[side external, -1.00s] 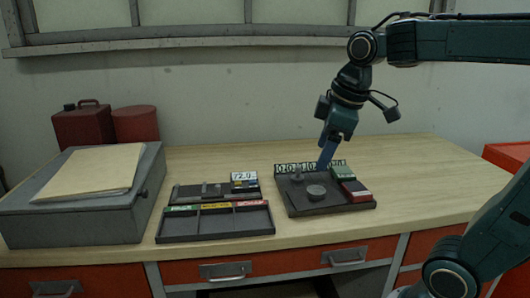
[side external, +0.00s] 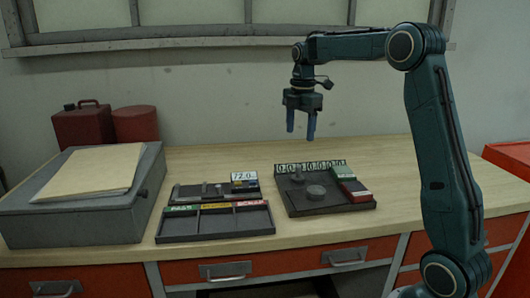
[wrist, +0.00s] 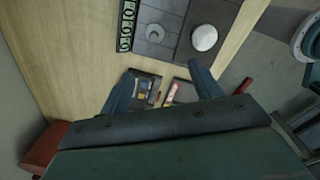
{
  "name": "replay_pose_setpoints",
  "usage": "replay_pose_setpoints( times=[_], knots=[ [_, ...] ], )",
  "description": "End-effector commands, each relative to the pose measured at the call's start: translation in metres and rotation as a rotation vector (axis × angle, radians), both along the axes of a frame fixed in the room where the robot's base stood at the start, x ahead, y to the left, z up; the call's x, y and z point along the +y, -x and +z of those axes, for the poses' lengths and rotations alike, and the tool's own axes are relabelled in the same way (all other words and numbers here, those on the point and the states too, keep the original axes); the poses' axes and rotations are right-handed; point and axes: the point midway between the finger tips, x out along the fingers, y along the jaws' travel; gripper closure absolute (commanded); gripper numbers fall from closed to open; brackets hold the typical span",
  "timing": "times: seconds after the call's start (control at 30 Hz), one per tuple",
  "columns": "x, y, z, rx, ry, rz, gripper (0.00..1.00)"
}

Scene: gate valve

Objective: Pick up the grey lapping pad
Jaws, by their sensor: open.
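The dark tray (side external: 325,208) on the right half of the bench has a row of small blocks along its right side. A green-topped block (side external: 342,172) is at the back and a red one (side external: 361,196) in front. A pale greyish block (side external: 352,185) between them may be the grey lapping pad; it is too small to be sure. My gripper (side external: 300,134) hangs empty above the tray, fingers down and spread apart. In the wrist view my fingers (wrist: 161,70) hold nothing between them; the row of blocks cannot be made out there.
A grey round disc (side external: 315,191) and a smaller upright part (side external: 297,174) sit in the tray. A numbered strip (side external: 310,166) stands along its back. Left are a three-compartment tray (side external: 215,224), an instrument tray with a 72.0 display (side external: 244,177) and a grey case (side external: 75,222). The bench's back right is clear.

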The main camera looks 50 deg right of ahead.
Motion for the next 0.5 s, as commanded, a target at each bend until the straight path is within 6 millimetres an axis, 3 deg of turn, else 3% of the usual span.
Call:
replay_pose_setpoints(
  times=[0.2,0.5],
  knots=[
    [-0.018,-0.007,-0.011,0.022,-0.011,0.07,0.37],
    [-0.018,-0.007,-0.016,0.025,-0.012,0.075,0.37]
  ],
)
